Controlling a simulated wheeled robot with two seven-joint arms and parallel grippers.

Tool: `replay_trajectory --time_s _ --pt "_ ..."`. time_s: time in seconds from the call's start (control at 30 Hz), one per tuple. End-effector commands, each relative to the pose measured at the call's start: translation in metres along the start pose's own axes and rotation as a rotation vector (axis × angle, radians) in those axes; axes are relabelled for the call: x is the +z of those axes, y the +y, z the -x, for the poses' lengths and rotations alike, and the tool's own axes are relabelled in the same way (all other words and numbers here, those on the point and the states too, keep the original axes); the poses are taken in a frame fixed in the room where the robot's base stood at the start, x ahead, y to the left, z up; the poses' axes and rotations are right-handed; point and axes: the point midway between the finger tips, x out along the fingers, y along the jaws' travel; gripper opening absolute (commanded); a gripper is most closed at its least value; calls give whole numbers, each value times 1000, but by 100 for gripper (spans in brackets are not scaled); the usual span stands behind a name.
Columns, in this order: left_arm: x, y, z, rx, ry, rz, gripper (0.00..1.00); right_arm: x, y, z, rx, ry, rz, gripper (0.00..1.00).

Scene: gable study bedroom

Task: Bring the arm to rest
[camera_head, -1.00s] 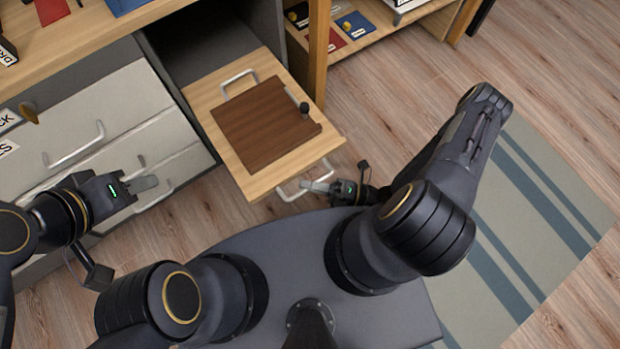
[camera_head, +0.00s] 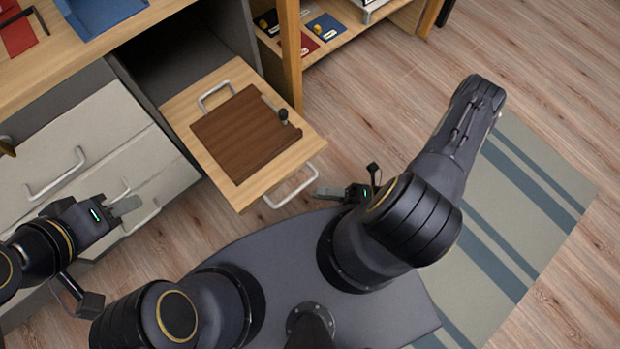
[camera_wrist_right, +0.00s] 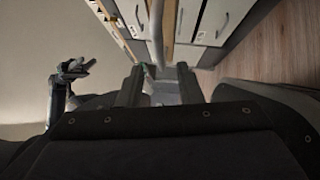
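My right gripper (camera_head: 330,192) is just below the front of the pulled-out wooden drawer (camera_head: 240,203), near its pale front handle (camera_head: 292,187) with a small gap between them. In the right wrist view its two fingers (camera_wrist_right: 158,85) stand apart with nothing gripped; a pale bar (camera_wrist_right: 156,30) shows beyond them. My left gripper (camera_head: 128,206) is at the left, in front of the grey drawer fronts. It seems to hold nothing; its finger gap is not clear. The left arm also shows in the right wrist view (camera_wrist_right: 72,70).
A dark brown board (camera_head: 245,135) with a small black knob lies in the open drawer. Closed grey drawers with pale handles (camera_head: 55,172) are at the left. A blue tray (camera_head: 100,12) is on the desktop. A striped rug (camera_head: 520,220) and bare floor lie at the right.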

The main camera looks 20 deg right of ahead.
Motion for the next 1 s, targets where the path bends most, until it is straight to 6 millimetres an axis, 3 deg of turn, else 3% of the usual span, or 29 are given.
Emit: replay_trajectory --time_s 0.7,0.87,1.0 --pt "0 0 1 0 0 0 36 1 1 8 -3 6 5 32" --pt "-2 1 3 0 0 0 36 20 13 14 -61 93 103 32" --pt "-1 1 2 0 0 0 36 46 44 17 -88 261 348 32"
